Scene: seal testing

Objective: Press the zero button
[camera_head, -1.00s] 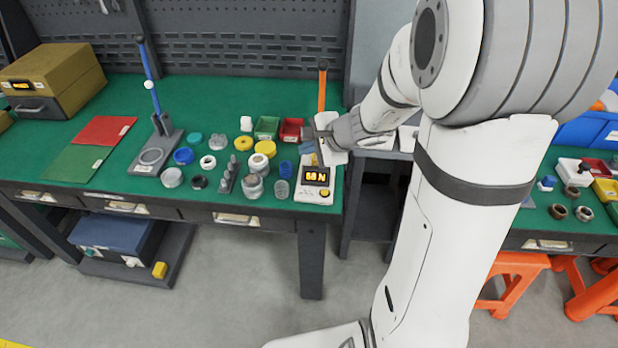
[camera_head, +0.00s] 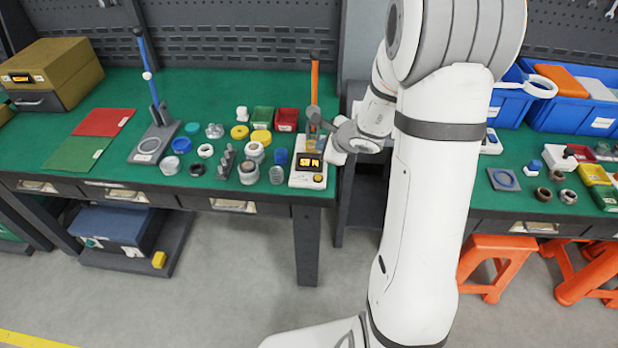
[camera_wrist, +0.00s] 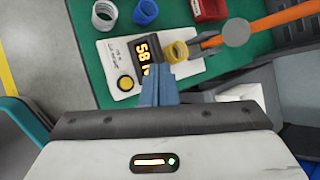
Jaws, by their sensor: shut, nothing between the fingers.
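The press tester is a white box (camera_head: 297,183) with an upright orange lever (camera_head: 314,88), at the right front of the green bench. Its lit display (camera_head: 309,161) shows orange characters, seemingly 58 N. The round yellow button (camera_head: 318,178) sits in front of the display. In the wrist view the button (camera_wrist: 125,83) is fully visible, left of my gripper's blue fingers (camera_wrist: 157,70). The fingers are shut and empty, and partly cover the display (camera_wrist: 148,50). They are apart from the button in the picture; their height above the panel is unclear. Fingertips are hard to make out in the head view.
A yellow ring (camera_wrist: 176,51) stands on the tester beside my fingers. The orange lever crosses close by in the wrist view. Several rings, caps and cups, including a red bin (camera_head: 287,119), crowd the bench to the left. A second bench (camera_head: 480,190) stands right.

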